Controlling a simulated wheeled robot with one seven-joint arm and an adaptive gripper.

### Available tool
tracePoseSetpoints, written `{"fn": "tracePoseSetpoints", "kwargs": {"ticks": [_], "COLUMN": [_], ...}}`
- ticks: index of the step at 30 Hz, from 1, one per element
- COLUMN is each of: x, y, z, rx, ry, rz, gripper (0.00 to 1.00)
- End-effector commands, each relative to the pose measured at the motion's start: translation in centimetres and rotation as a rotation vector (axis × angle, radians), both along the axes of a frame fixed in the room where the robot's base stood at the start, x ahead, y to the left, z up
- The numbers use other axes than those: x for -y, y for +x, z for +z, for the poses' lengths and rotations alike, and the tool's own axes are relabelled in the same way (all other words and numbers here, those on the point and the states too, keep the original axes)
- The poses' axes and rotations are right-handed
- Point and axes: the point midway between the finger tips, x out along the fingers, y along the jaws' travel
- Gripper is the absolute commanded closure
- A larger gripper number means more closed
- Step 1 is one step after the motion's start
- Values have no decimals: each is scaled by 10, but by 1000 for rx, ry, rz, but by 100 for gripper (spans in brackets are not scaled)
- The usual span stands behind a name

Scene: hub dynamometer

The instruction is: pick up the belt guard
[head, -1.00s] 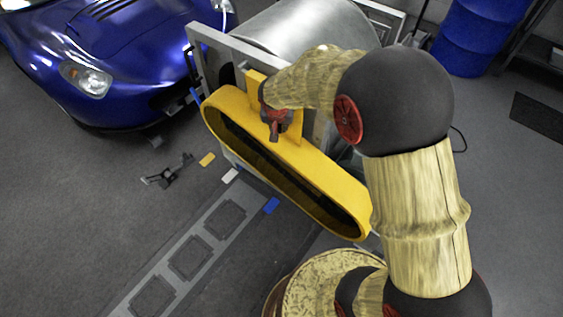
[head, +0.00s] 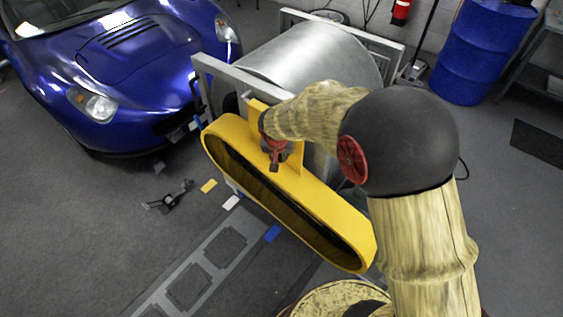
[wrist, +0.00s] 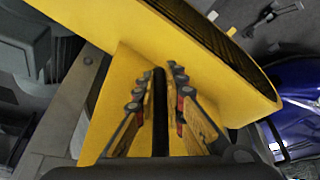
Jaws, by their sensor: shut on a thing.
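The belt guard (head: 330,217) is a long yellow loop-shaped cover with a dark slotted inside. It slants down to the right in front of the metal drum frame in the head view. My gripper (head: 276,152) is at the guard's upper middle, by its yellow upright bracket. In the wrist view my gripper's fingers (wrist: 160,90) are shut on a thin dark bar in front of the yellow guard (wrist: 215,55). The bar seems to be part of the guard. I cannot tell whether the guard touches the frame behind it.
A large steel drum (head: 310,62) in a grey frame (head: 222,72) stands behind the guard. A blue car (head: 110,65) is at the left and a blue barrel (head: 482,50) at the back right.

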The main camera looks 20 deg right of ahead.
Motion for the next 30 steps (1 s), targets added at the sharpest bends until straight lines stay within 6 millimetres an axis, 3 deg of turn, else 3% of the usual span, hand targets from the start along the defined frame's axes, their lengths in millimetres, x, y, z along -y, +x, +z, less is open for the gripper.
{"fn": "tracePoseSetpoints", "kwargs": {"ticks": [2, 18, 30], "x": [-9, -88, -107], "y": [-3, -60, -75], "z": [15, 64, 75], "rx": [9, 10, 6], "ry": [2, 4, 3], "rz": [4, 6, 2], "gripper": [100, 100, 100]}}
